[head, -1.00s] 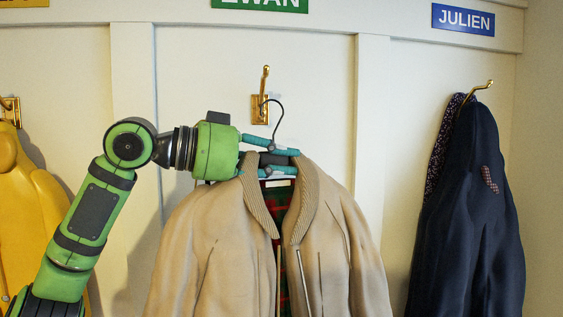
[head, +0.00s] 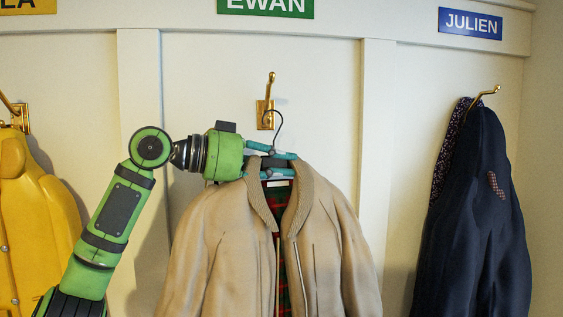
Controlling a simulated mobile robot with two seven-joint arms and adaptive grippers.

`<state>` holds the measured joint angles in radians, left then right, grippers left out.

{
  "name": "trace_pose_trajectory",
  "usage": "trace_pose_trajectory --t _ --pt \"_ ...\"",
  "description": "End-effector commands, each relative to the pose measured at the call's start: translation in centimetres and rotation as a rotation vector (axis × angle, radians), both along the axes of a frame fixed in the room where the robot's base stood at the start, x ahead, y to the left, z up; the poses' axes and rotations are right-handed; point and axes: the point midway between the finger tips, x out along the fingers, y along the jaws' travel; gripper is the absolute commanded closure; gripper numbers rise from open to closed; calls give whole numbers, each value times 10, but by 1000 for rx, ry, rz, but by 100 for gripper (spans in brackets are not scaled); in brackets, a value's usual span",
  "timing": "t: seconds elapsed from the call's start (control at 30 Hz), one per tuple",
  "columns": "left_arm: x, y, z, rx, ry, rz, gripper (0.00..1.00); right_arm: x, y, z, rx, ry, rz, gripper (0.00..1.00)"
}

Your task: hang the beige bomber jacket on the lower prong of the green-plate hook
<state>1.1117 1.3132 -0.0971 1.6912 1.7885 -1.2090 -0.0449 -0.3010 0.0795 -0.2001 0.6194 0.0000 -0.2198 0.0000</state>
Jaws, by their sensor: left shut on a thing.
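The beige bomber jacket (head: 225,235) hangs upright on a hanger, its red and green plaid lining showing at the open front. My left gripper (head: 294,165) is shut on the jacket's hanger at the collar, just below the wire hook. The wire hook (head: 280,122) rises in front of the brass wall hook (head: 269,92) under the green EWAN plate (head: 266,6). Its curved top overlaps the brass base in the picture. I cannot tell whether it touches the lower prong, which is hard to make out there. My right gripper is not in view.
A yellow coat (head: 35,215) hangs at the left on another brass hook (head: 14,112). A dark navy coat (head: 475,215) hangs at the right under the blue JULIEN plate (head: 470,22). Raised vertical strips (head: 375,150) divide the pale wall panel.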

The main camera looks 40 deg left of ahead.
Motion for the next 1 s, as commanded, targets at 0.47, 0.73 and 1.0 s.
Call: trace_pose_trajectory --t 0.47,0.73,1.0 --pt "20 26 1 -3 -2 0 100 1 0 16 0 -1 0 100" --pt "32 40 2 -4 -3 0 100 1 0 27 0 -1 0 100" --pt "40 51 -7 -3 -3 -1 100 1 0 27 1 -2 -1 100"
